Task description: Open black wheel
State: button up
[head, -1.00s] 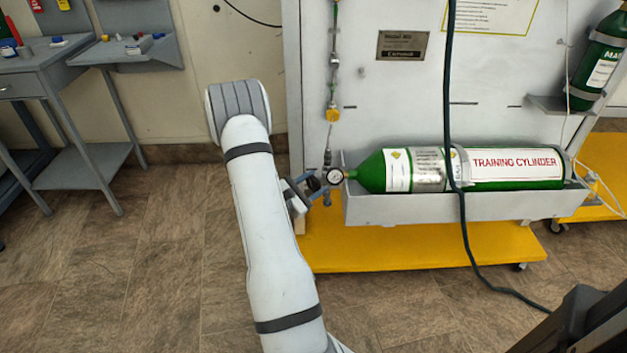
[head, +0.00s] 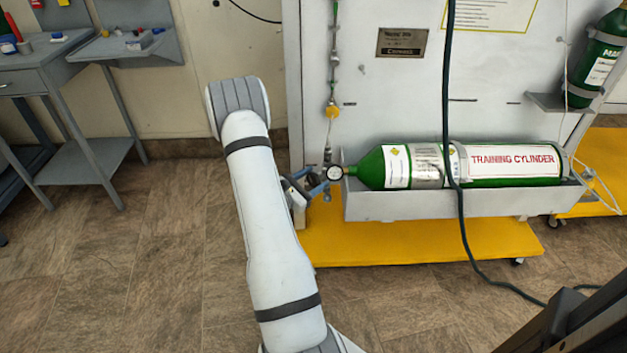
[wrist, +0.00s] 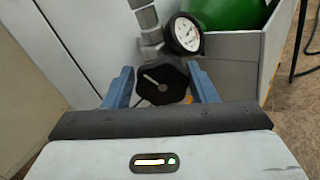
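The black wheel (wrist: 160,80) is a dark lobed knob with a light pointer mark, in the middle of the wrist view. It sits below a grey pipe fitting, beside a round gauge (wrist: 186,33). My gripper (wrist: 162,84) has its two blue fingers on either side of the wheel. A gap shows at the left finger; the right finger is close to the rim, and I cannot tell whether it touches. In the head view my gripper (head: 316,188) is beside the gauge (head: 334,173), left of the green training cylinder (head: 415,166); the wheel is largely hidden there.
The cylinder lies in a grey tray (head: 460,205) on a panel with a yellow base (head: 420,243). A dark hose (head: 462,225) hangs in front of it. A grey workbench (head: 45,60) stands at left. The floor between bench and panel is clear.

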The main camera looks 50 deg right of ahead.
jog(key=o, duration=0.3)
jog(key=w+a+p, duration=0.1)
jog(key=a, duration=0.6)
jog(key=shift+a+p, duration=0.35)
jog(key=shift+a, duration=0.05)
